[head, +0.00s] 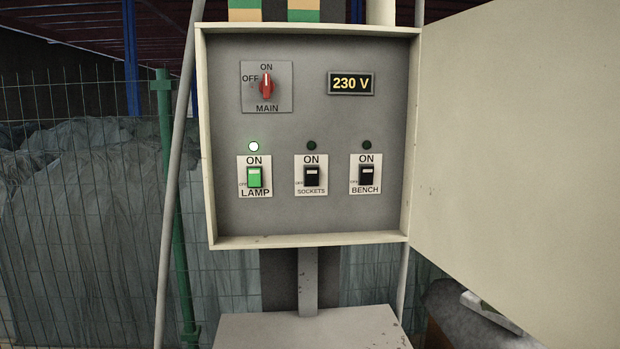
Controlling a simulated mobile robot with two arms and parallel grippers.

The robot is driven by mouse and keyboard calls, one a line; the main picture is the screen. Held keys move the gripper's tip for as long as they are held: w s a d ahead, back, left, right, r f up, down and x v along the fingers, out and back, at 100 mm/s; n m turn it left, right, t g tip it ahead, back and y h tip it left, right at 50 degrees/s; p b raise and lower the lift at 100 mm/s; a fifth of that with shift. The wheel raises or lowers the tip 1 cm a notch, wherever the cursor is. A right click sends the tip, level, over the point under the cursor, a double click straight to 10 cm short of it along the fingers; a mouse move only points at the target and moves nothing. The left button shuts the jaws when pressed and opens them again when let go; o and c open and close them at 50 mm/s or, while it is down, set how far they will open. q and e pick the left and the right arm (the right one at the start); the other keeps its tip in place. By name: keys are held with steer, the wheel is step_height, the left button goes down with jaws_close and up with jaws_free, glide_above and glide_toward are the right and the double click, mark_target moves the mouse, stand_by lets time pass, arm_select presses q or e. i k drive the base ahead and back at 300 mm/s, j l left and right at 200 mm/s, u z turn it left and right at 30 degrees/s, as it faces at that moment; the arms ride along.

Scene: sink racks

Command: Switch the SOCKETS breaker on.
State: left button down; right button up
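The SOCKETS breaker (312,176) is a small black rocker in the middle of the lower row, on a white plate marked ON above and OFF at its left. Its indicator (311,146) above is dark. The LAMP breaker (254,178) at its left is green, and its indicator (253,146) is lit. The BENCH breaker (366,176) at its right is black with a dark indicator (367,146). The red MAIN knob (266,87) points up at ON. The display (351,83) reads 230 V. Neither of my grippers is in view.
The breakers sit inside a cream metal cabinet (203,140) with a raised rim. Its door (520,130) stands wide open and fills the right side. A grey surface (310,330) lies below the cabinet. A wire fence (80,200) stands behind at the left. The space before the panel is clear.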

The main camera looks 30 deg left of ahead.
mark_target(311, 173)
steer(key=z, duration=0.5)
steer(key=j+z, duration=0.1)
steer(key=z, duration=0.35)
steer(key=i+j+z, duration=0.1)
steer(key=z, duration=0.9)
steer(key=j+z, duration=0.15)
steer(key=z, duration=0.8)
steer(key=k+j+z, duration=0.1)
steer(key=z, duration=0.4)
steer(key=k+j, duration=0.1)
steer(key=u, duration=0.5)
steer(key=k+j+u, duration=0.1)
steer(key=u, duration=0.85)
steer(key=j+u, duration=0.1)
steer(key=u, duration=0.35)
steer(key=j+u, duration=0.1)
steer(key=u, duration=0.4)
steer(key=j+u, duration=0.1)
steer(key=u, duration=0.4)
steer(key=j+u, duration=0.1)
steer(key=u, duration=0.35)
steer(key=j+u, duration=0.1)
steer(key=u, duration=0.4)
